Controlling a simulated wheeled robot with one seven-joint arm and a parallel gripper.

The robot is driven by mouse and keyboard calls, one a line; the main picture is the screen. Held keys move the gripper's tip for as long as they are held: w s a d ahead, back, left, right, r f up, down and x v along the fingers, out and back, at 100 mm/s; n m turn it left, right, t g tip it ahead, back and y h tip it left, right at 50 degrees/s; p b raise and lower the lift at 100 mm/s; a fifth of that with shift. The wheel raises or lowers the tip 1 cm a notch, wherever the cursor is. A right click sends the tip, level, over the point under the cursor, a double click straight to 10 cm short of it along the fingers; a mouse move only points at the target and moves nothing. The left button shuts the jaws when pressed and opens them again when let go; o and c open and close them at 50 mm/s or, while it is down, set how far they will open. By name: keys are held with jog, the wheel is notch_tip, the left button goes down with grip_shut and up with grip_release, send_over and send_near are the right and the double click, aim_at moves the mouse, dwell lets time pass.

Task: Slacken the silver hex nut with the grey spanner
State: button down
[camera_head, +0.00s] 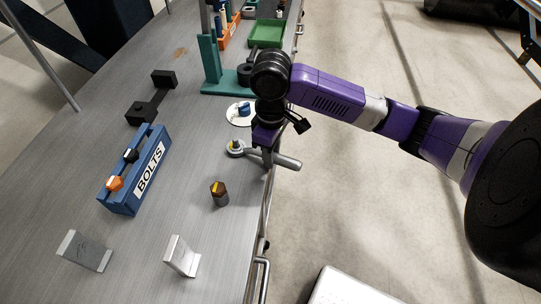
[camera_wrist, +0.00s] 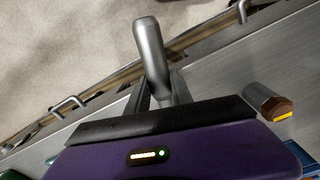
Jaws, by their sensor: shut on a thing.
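The grey spanner (camera_head: 288,163) lies near the right edge of the workbench, its handle pointing right, out past the edge. Its head (camera_head: 236,153) is at the left end and appears to be around the silver hex nut (camera_head: 234,145), which carries a yellow mark; the fit is too small to tell. My gripper (camera_head: 267,159) points down and is shut on the spanner's handle. In the wrist view the handle (camera_wrist: 151,52) rises between my gripper's fingers (camera_wrist: 160,90). The spanner's head and the nut are hidden there behind my gripper's body.
A bronze hex piece with a yellow mark (camera_head: 219,195) stands nearer on the bench (camera_head: 150,225); it also shows in the wrist view (camera_wrist: 268,102). A blue BOLTS rack (camera_head: 122,200) is to the left. A white disc with a blue knob (camera_head: 240,114) and teal stand (camera_head: 211,65) lie beyond.

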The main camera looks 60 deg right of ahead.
jog(key=shift+d+n, duration=0.25)
jog(key=shift+n, duration=0.05)
jog(key=shift+w+d+n, duration=0.1)
jog(key=shift+d+n, duration=0.2)
dwell(0.3)
jog(key=shift+d+b, duration=0.1)
jog(key=shift+b, duration=0.2)
jog(key=shift+w+d+n, duration=0.1)
jog(key=shift+d+n, duration=0.25)
jog(key=shift+n, duration=0.15)
jog(key=shift+d, duration=0.15)
dwell(0.3)
jog(key=shift+w+d+n+b, duration=0.15)
jog(key=shift+d+n+b, duration=0.15)
jog(key=shift+n+b, duration=0.15)
jog(key=shift+d, duration=0.1)
jog(key=shift+w+d+n, duration=0.2)
jog(key=shift+d+n, duration=0.15)
jog(key=shift+n, duration=0.3)
